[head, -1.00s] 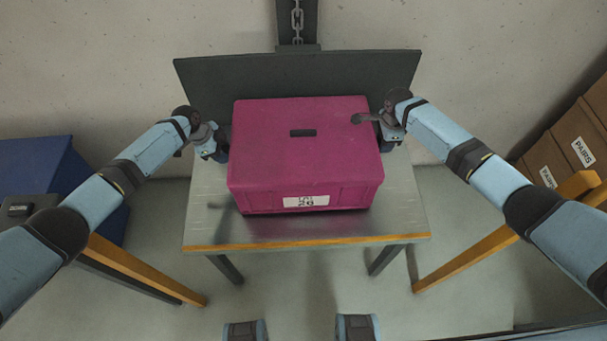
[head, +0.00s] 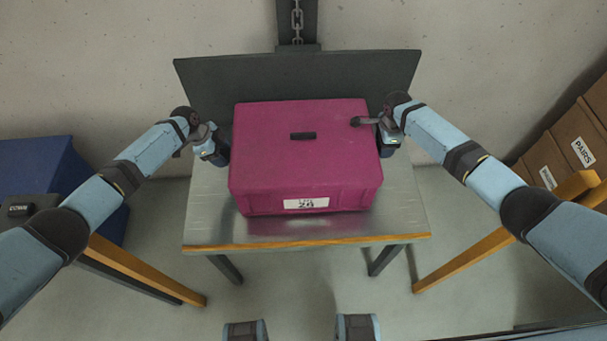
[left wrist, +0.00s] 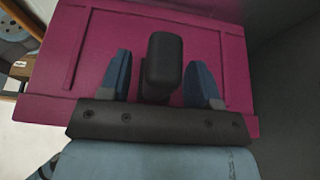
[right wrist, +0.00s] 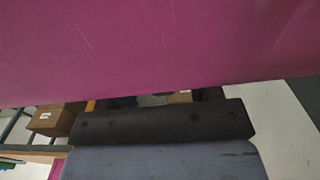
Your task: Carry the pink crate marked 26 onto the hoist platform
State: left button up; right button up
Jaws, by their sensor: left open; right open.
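The pink crate (head: 300,150), its label reading 26 or similar (head: 306,204), rests upright on the grey metal hoist platform (head: 290,228), near the dark back plate. My left gripper (head: 220,152) is beside the crate's left wall. In the left wrist view its blue fingers (left wrist: 165,80) are spread apart in front of the pink wall (left wrist: 205,50), with a dark block between them. My right gripper (head: 388,140) is beside the crate's right wall and open. Its fingers do not show in the right wrist view, where pink wall (right wrist: 150,50) fills the top.
A dark back plate (head: 200,80) and a chain column (head: 297,20) stand behind the platform. A blue bin (head: 40,160) is at the left. Brown boxes (head: 570,140) are stacked at the right. Bare platform shows in front of the crate and at both sides.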

jog(key=shift+r, duration=0.15)
pick_arm(q)
jog(key=v, duration=1.1)
pick_arm(e)
notch_tip(320, 180, up, 12)
pick_arm(q)
jog(key=shift+s+d, duration=0.1)
